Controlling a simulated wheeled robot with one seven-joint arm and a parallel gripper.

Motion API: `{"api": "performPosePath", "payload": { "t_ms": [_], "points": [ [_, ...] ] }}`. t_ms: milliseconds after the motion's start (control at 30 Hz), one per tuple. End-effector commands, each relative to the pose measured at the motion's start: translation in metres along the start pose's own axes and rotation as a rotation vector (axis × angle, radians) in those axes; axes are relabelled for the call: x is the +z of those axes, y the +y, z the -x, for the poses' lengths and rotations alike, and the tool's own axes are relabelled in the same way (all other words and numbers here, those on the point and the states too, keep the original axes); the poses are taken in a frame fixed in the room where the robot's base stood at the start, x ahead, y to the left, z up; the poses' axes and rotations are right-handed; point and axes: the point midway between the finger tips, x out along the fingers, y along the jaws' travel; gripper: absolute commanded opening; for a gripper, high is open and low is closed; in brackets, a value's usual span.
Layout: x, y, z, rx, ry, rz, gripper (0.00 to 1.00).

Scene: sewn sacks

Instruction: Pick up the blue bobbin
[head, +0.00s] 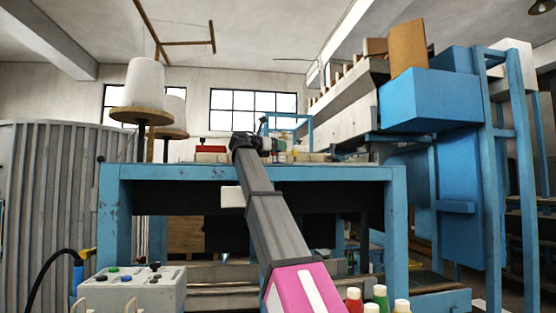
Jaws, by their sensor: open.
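My gripper (268,144) is small and dark at the far end of my arm, over the top of the blue-framed table (250,172). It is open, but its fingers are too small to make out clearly. I cannot pick out a blue bobbin for certain. Several small coloured items (291,157) lie on the table top just right of my gripper, too small to tell apart. Part of the table top is hidden behind my arm.
A red-topped item (210,149) lies left of my gripper. White thread cones (144,84) stand at the table's left. A control box (133,288) and red and green capped objects (380,297) are in the foreground. A blue machine (432,98) rises at right.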

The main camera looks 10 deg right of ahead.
Motion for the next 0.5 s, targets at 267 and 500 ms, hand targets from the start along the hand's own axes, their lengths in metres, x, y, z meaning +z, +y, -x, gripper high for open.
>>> {"api": "performPosePath", "payload": {
  "t_ms": [267,500],
  "points": [
    [0.0,0.001,-0.025,0.001,0.001,0.0,0.57],
    [0.0,0.001,-0.024,0.001,0.0,0.0,0.24]
  ]
}}
